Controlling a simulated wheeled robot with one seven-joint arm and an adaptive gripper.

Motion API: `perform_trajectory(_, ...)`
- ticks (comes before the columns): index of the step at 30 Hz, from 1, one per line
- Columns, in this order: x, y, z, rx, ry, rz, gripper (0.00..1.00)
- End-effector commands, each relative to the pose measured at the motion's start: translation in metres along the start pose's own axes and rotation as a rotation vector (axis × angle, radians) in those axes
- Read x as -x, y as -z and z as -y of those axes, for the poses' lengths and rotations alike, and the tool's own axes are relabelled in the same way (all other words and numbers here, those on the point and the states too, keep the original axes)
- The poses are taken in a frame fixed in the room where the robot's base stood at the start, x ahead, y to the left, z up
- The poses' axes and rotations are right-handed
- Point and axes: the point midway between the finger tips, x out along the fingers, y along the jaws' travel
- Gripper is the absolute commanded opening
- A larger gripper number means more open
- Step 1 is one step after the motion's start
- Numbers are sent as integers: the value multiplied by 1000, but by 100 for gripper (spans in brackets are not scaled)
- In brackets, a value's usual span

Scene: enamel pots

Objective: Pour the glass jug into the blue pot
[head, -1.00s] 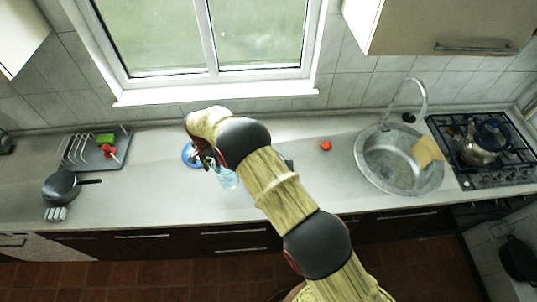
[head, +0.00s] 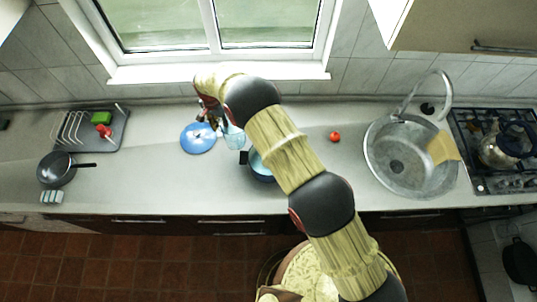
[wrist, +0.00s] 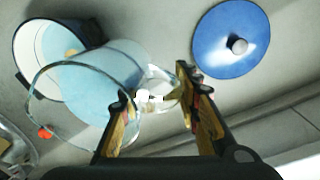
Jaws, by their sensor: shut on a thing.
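My gripper (head: 212,118) is shut on the handle of the clear glass jug (head: 234,138). The jug also shows in the wrist view (wrist: 98,85), with pale blue contents; its exact tilt is hard to tell. The blue pot (head: 262,172) stands on the counter, right of and nearer than the jug, partly hidden by my arm. In the wrist view the pot (wrist: 30,50) shows a white inside and dark rim, partly behind the jug. Its blue lid (head: 198,138) lies on the counter left of the jug, knob up; it also shows in the wrist view (wrist: 232,65).
A red tomato (head: 335,136) lies right of my arm, before the sink (head: 397,167). A dish rack (head: 72,130) and a black pan (head: 55,169) are at the left. A kettle (head: 497,148) stands on the hob. The counter between pan and lid is clear.

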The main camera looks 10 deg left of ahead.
Motion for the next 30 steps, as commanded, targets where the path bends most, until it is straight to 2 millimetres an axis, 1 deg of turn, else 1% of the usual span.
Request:
perform_trajectory(8,12,1,-2,0,43,-1,0)
perform_trajectory(12,20,2,-6,-2,98,-4,0)
perform_trajectory(17,25,2,-11,-3,179,-3,0)
perform_trajectory(23,18,2,-19,-4,277,-3,0)
perform_trajectory(27,20,2,-24,-4,346,-4,0)
perform_trajectory(30,21,2,-24,0,361,-5,0)
